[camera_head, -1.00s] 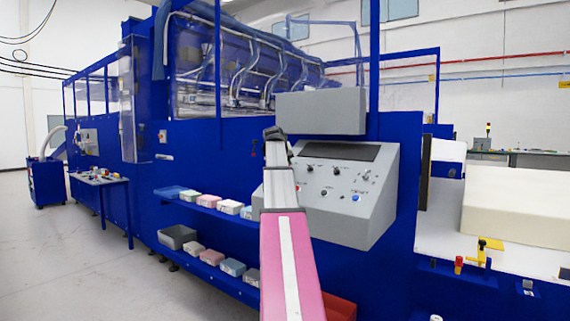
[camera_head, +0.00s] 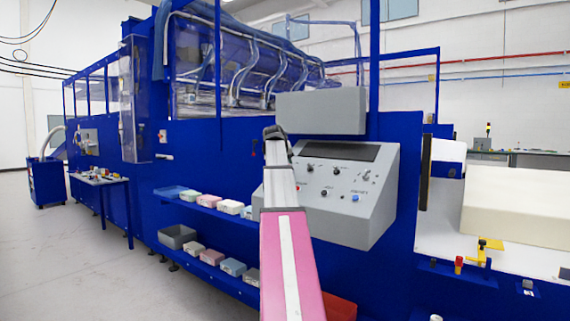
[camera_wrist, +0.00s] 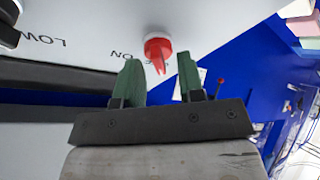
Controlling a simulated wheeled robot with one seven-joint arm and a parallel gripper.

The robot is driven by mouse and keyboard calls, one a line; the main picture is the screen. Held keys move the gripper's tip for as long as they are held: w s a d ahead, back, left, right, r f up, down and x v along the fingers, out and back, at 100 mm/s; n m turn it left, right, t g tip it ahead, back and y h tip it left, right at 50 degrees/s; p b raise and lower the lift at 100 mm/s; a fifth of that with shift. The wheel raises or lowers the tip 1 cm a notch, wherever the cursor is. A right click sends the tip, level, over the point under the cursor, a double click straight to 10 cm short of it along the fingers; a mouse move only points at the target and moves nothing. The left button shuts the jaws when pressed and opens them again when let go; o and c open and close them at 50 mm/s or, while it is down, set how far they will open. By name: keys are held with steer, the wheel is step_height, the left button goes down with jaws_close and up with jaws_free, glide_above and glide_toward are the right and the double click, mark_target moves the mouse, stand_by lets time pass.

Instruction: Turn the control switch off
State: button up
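A red control switch (camera_wrist: 158,48) with a pointed lever stands out from the grey panel face in the wrist view. Its lever points down in the picture, toward my gripper. Upside-down "ON" lettering shows just left of it; other lettering beside it is partly hidden. My gripper (camera_wrist: 160,74) is open, with one green finger on each side below the switch. The lever's tip lies about between the fingertips in the picture; I see no contact. In the head view the sloped grey control panel (camera_head: 350,222) is partly covered by my arm, and my gripper is hidden.
The panel carries several knobs, a blue button (camera_head: 355,198) and a dark screen (camera_head: 341,151). Blue shelves (camera_head: 207,211) with foam blocks and bins lie left of my arm. A large cream foam block (camera_head: 518,205) sits on the right. Open floor is at lower left.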

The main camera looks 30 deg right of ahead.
steer(key=v, duration=1)
steer(key=shift+s+a, duration=0.1)
